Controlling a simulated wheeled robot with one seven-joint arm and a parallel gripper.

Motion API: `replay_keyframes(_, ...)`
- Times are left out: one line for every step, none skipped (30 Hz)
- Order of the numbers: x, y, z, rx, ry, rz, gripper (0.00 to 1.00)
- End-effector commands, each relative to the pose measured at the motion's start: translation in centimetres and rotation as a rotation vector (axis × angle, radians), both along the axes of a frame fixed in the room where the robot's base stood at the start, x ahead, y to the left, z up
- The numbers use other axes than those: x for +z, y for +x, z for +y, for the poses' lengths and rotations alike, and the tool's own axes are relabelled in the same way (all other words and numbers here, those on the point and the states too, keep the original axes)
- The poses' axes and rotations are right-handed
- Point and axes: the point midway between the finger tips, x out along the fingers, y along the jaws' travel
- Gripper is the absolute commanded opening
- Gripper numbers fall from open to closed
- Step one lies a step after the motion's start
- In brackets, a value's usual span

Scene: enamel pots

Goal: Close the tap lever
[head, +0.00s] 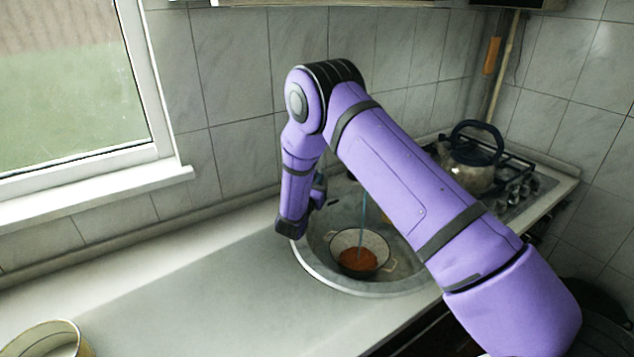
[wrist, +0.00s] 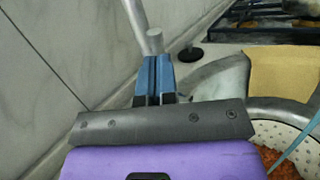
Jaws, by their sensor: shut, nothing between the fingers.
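My gripper (wrist: 153,72) is shut and empty, its blue fingers together in the wrist view. The fingertips are right at a short grey cylinder (wrist: 154,42), which looks like part of the tap or its lever; I cannot tell whether they touch. A grey metal pipe (wrist: 136,14) rises just behind it. In the head view, my arm hides the tap. The pot holds reddish-brown contents (head: 358,260).
The round metal sink (head: 312,266) is set in a grey counter (head: 230,300). A kettle (head: 470,172) stands on the stove at right. A tan flat piece (wrist: 282,75) lies beyond the sink rim. Another pot (head: 48,338) is at lower left. The tiled wall is close behind.

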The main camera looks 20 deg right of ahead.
Motion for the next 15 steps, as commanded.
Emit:
replay_keyframes(0.0, 0.0, 0.0, 0.000, 0.001, 0.003, 0.00)
replay_keyframes(0.1, 0.1, 0.0, 0.000, 0.003, 0.008, 0.00)
replay_keyframes(0.2, 0.2, 0.0, 0.000, 0.008, 0.019, 0.00)
replay_keyframes(0.3, 0.3, -0.1, -0.001, 0.010, 0.030, 0.00)
replay_keyframes(0.4, 0.4, -0.1, -0.001, 0.014, 0.045, 0.00)
replay_keyframes(0.5, 0.6, -0.2, -0.002, 0.021, 0.066, 0.00)
replay_keyframes(0.6, 0.7, -0.2, -0.002, 0.025, 0.081, 0.00)
replay_keyframes(0.6, 0.8, -0.2, -0.001, 0.030, 0.097, 0.00)
replay_keyframes(0.7, 1.0, -0.2, 0.000, 0.035, 0.115, 0.00)
replay_keyframes(0.8, 1.2, -0.3, 0.001, 0.038, 0.124, 0.00)
replay_keyframes(0.8, 1.4, -0.3, 0.001, 0.039, 0.131, 0.00)
replay_keyframes(0.9, 1.7, -0.4, 0.001, 0.039, 0.132, 0.00)
replay_keyframes(0.9, 1.8, -0.5, 0.001, 0.038, 0.133, 0.00)
replay_keyframes(1.0, 1.9, -0.5, 0.001, 0.038, 0.133, 0.00)
replay_keyframes(1.0, 2.0, -0.6, 0.000, 0.039, 0.131, 0.00)
